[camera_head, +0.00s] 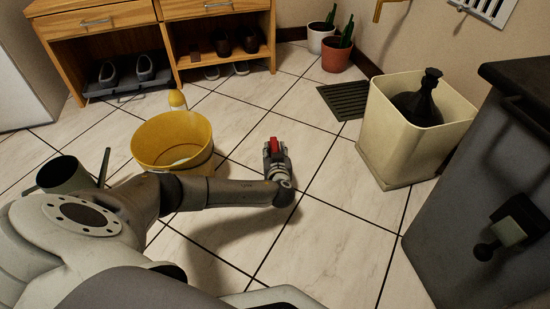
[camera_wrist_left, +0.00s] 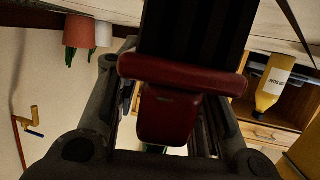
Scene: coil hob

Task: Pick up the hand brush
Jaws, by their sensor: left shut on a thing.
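The hand brush is red with a dark part. A small red piece of it (camera_head: 274,144) shows in the head view at the end of my left arm. In the left wrist view its red body (camera_wrist_left: 170,115) fills the middle, between the fingers, with a wide dark part above it. My left gripper (camera_head: 274,153) is shut on the brush, over the tiled floor right of the yellow bucket. Most of the brush is hidden by the gripper in the head view. I cannot tell whether it touches the floor. My right gripper is not in view.
A yellow bucket (camera_head: 192,166) and a yellow bottle (camera_head: 177,100) stand left of the gripper. A dark green watering can (camera_head: 62,174) is farther left. A cream bin (camera_head: 398,148) stands right, near a floor grate (camera_head: 345,99) and plant pots (camera_head: 336,58). Tiles between are clear.

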